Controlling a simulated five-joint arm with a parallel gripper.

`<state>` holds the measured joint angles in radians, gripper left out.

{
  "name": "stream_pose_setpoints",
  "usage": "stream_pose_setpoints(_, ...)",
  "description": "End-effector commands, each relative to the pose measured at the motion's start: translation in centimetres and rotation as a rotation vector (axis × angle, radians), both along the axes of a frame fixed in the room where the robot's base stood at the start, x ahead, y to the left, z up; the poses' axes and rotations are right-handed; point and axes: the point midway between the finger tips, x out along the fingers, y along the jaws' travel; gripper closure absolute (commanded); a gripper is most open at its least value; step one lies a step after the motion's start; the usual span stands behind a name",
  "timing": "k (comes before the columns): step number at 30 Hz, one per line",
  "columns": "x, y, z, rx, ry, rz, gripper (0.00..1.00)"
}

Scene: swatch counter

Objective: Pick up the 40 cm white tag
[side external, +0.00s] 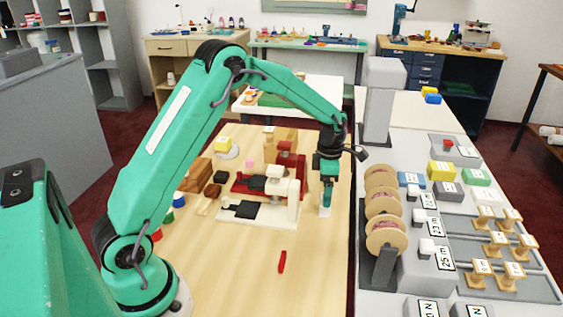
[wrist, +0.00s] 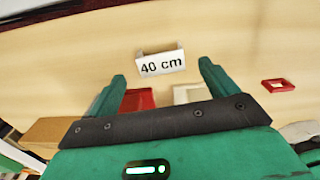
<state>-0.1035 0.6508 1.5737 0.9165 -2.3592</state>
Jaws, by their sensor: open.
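The 40 cm white tag (wrist: 161,62) shows in the wrist view, its black lettering upright and readable. It stands on the wooden table just beyond the fingertips, roughly centred between them. My gripper (wrist: 162,76) is open and empty, with one green finger on each side of the tag's line. In the side view my gripper (side external: 325,198) points down near the table's right part, and a small white patch shows at its tip. I cannot tell the exact height gap there.
A white press-like device (side external: 290,208) and a red one (side external: 288,165) stand just left of my gripper. A red piece (side external: 282,261) lies on the clear front part of the wooden table (side external: 230,270). Ribbon spools (side external: 383,206) stand to the right on the grey counter.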

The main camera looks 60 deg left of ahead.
Motion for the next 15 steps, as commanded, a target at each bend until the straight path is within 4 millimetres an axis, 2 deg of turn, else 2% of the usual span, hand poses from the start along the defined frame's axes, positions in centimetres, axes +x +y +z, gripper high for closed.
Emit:
stream_pose_setpoints(9,-0.2,-0.1,-3.4,0.000,0.004,0.000,0.15)
stream_pose_setpoints(15,-0.2,-0.1,-4.8,0.000,0.001,0.000,0.15)
